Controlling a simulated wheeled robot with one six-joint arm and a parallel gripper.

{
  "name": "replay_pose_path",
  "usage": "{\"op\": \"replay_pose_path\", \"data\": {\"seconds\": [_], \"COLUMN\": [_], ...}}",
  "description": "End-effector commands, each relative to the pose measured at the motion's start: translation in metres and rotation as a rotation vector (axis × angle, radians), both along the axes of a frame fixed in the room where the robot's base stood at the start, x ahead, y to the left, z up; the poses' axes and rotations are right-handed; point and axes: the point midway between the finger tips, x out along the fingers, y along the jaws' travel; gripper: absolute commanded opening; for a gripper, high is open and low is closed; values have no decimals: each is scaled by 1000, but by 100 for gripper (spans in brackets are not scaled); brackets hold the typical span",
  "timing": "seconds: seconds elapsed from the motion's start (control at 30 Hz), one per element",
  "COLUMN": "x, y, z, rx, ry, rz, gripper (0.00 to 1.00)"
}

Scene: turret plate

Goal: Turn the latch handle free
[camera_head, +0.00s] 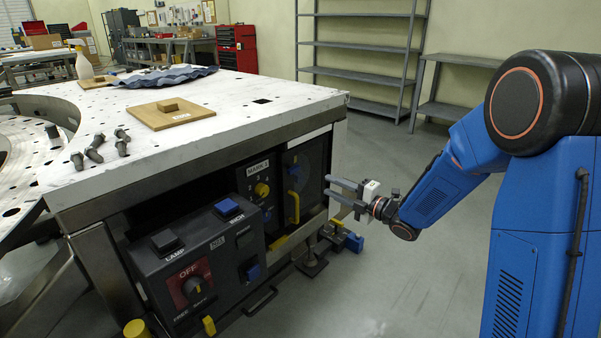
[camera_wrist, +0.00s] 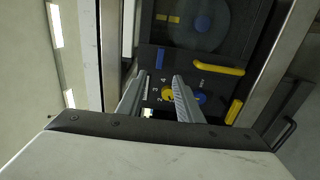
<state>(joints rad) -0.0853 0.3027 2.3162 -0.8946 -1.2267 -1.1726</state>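A yellow bar handle (camera_head: 294,207) stands upright on the dark panel at the table's side, below a round disc with a blue knob. I cannot tell for sure that it is the latch handle. In the wrist view this handle (camera_wrist: 218,67) lies crosswise, right of my fingertips. A second yellow handle (camera_head: 278,243) sits lower, at the panel's bottom edge; it also shows in the wrist view (camera_wrist: 233,111). My gripper (camera_head: 328,187) is to the right of the panel, apart from both handles. In the wrist view its fingers (camera_wrist: 160,76) are spread with nothing held between them.
A yellow selector knob (camera_head: 262,189) and a dark control box (camera_head: 205,268) with blue buttons are left of the handle. The white table top (camera_head: 240,95) overhangs the panels. A blue part (camera_head: 353,242) stands low under my gripper.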

Motion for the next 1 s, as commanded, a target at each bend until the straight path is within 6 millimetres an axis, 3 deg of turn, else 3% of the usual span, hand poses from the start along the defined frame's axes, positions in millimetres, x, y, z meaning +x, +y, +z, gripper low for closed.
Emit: {"op": "replay_pose_path", "data": {"seconds": [0.7,1.0], "x": [76,94], "y": [99,120], "z": [-1,-1], "rx": [0,0], "ry": [2,3], "rz": [0,-1], "gripper": [33,33]}}
